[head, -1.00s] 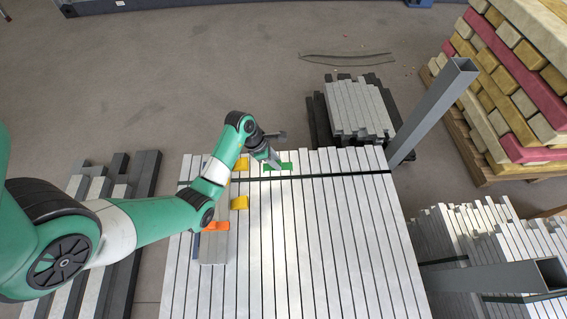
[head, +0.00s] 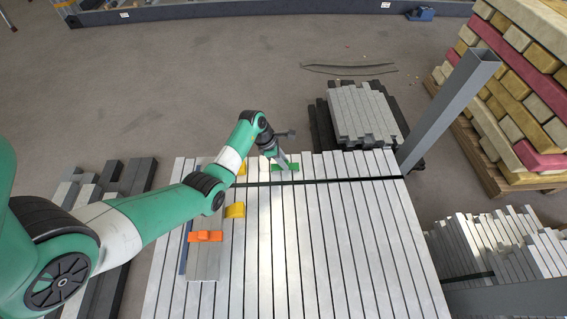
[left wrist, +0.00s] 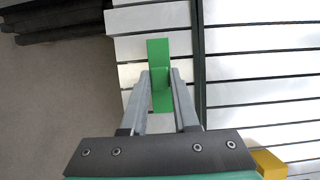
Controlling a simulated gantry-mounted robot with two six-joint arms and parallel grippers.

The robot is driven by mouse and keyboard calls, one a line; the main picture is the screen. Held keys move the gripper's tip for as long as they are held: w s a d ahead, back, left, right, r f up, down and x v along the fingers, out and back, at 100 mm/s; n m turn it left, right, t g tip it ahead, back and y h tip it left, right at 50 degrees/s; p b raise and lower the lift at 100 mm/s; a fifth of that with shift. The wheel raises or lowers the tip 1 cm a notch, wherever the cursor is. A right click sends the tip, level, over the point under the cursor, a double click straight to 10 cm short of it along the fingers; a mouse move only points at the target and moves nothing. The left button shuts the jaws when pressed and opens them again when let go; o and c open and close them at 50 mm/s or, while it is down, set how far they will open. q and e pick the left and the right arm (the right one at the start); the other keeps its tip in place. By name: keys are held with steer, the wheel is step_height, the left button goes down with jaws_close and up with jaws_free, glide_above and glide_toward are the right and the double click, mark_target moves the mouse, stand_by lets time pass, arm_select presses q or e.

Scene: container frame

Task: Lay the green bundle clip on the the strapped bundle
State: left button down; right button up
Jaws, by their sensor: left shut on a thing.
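The green bundle clip (head: 286,168) is at the far edge of the strapped bundle (head: 300,240), a flat stack of pale grey bars with a dark strap across it. My left gripper (head: 279,163) is shut on the clip. In the left wrist view the two fingers (left wrist: 160,88) pinch the green clip (left wrist: 158,50) from both sides, over the bar ends beside the strap. I cannot tell whether the clip touches the bars. My right gripper is not in view.
Yellow clips (head: 235,210) and an orange clip (head: 205,236) lie on grey bars at the bundle's left. A grey post (head: 450,110) stands at the far right corner. Dark and grey bars (head: 362,112) are stacked behind. The bundle's right part is clear.

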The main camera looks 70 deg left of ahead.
arm_select(q)
steer(key=c, duration=1.1)
jaws_free()
steer(key=shift+f, duration=0.15)
steer(key=o, duration=0.4)
steer(key=shift+o, duration=0.2)
steer(key=shift+r, duration=0.25)
steer(key=p+v, duration=0.7)
steer(key=v, duration=0.4)
steer(key=shift+r, duration=0.35)
steer(key=shift+s+a, duration=0.1)
steer(key=shift+s, duration=0.05)
